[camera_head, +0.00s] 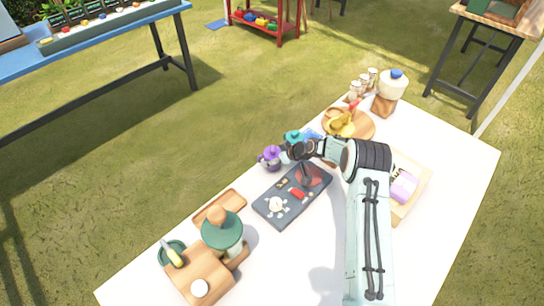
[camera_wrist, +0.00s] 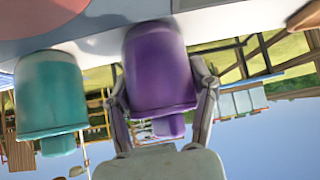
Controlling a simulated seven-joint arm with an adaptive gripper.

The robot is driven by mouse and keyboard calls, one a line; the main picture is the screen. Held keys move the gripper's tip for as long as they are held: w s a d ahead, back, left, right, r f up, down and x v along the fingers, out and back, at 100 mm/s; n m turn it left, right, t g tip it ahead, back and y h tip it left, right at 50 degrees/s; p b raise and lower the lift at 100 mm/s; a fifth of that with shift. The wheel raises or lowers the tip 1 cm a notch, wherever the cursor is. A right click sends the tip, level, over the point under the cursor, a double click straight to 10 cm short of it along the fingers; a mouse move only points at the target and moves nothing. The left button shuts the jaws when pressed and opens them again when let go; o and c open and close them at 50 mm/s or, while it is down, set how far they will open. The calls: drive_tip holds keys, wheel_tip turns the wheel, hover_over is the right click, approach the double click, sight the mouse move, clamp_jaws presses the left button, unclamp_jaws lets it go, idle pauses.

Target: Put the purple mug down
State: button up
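The purple mug (camera_head: 270,158) is at the table's far-left edge in the head view. In the wrist view, which looks upside down, the purple mug (camera_wrist: 158,70) is between the two fingers of my gripper (camera_wrist: 160,108). The fingers lie close against its sides, and it looks held. The mug looks roughly upright, its base near the pale tabletop; I cannot tell if it touches. My gripper (camera_head: 287,154) reaches it from the right in the head view. A teal mug (camera_head: 293,136) stands beside it, apart from it in the wrist view (camera_wrist: 50,95).
A dark tray (camera_head: 266,209) with small items lies nearer on the white table (camera_head: 300,270). A round wooden board (camera_head: 368,125) with yellow fruit is beyond. A green-topped jar (camera_head: 222,232) and wooden boards (camera_head: 190,283) are at lower left. The near tabletop is partly clear.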

drive_tip(key=o, duration=0.4)
drive_tip(key=shift+c, duration=0.2)
drive_tip(key=v, duration=1.2)
drive_tip(key=s+a+r+m+g+h, duration=0.1)
drive_tip(key=s+r+m+g+h, duration=0.2)
drive_tip(key=s+r, duration=0.95)
drive_tip(key=s+r+m+g+h, duration=0.1)
drive_tip(key=s+m, duration=0.2)
drive_tip(key=s, duration=0.9)
drive_tip(key=s+d+r+m+g+h, duration=0.1)
drive_tip(key=s+m+h, duration=0.1)
drive_tip(key=s, duration=1.1)
drive_tip(key=shift+s+d+m+g, duration=0.15)
drive_tip(key=shift+d+m+g, duration=0.25)
drive_tip(key=shift+m, duration=0.1)
